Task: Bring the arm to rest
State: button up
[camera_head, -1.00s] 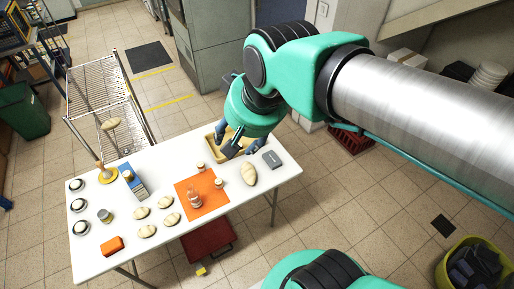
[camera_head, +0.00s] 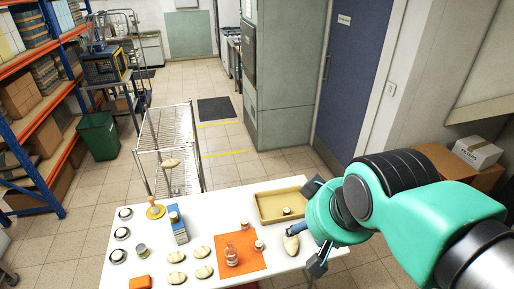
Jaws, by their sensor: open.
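My arm comes in from the right, and my gripper (camera_head: 316,228) is at the right end of the white table (camera_head: 209,219). I cannot tell how high the gripper is above the table.
A tan tray (camera_head: 265,208) with a small jar stands left of my gripper. An orange mat (camera_head: 253,260) holds a bottle (camera_head: 231,253) and jars. A blue box (camera_head: 178,227) and several pale loaves are further left. A wire rack (camera_head: 170,139) stands behind the table.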

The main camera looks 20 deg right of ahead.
notch_tip(320, 180, down, 11)
jog(key=b, duration=1)
jog(key=shift+r, duration=0.2)
